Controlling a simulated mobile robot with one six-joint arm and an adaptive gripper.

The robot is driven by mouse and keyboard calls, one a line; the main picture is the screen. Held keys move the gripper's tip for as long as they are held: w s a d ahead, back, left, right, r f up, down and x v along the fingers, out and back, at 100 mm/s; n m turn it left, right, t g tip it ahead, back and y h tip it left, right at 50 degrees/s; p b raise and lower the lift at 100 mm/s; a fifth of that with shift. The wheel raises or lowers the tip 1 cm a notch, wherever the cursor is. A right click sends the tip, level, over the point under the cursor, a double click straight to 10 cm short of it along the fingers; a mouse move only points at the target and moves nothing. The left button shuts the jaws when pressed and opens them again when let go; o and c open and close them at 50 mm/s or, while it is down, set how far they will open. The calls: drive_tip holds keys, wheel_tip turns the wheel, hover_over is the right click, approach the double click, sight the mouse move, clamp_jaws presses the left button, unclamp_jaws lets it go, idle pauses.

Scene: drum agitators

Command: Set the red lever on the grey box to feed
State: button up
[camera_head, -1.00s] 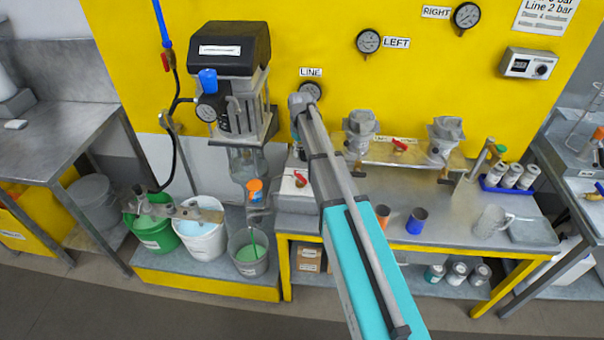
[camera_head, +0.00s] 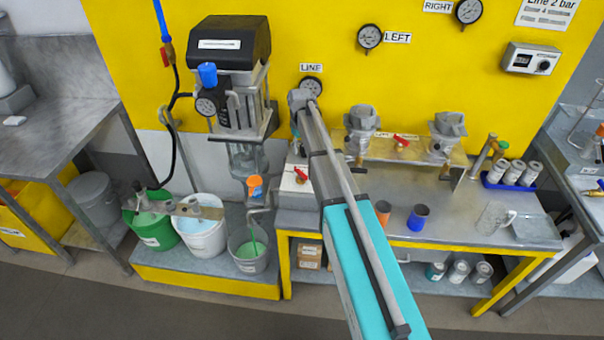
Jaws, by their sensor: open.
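A red lever (camera_head: 301,174) sits on the front of a small grey box (camera_head: 291,187), at the left end of the steel bench, just left of my arm. The lever slants; its marking is too small to read. My arm reaches up from the bottom middle to an elbow in front of the yellow wall, and it covers the right side of the box. My gripper is not visible; the arm hides whatever lies beyond the elbow.
A big black-topped agitator (camera_head: 230,75) hangs at left above several buckets. An orange cup (camera_head: 383,212) and a blue cup (camera_head: 418,218) stand on the bench (camera_head: 455,232).

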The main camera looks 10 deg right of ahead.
sight(301, 171)
drive_tip(key=shift+f+b, duration=5.85)
drive_tip(key=shift+f, duration=0.25)
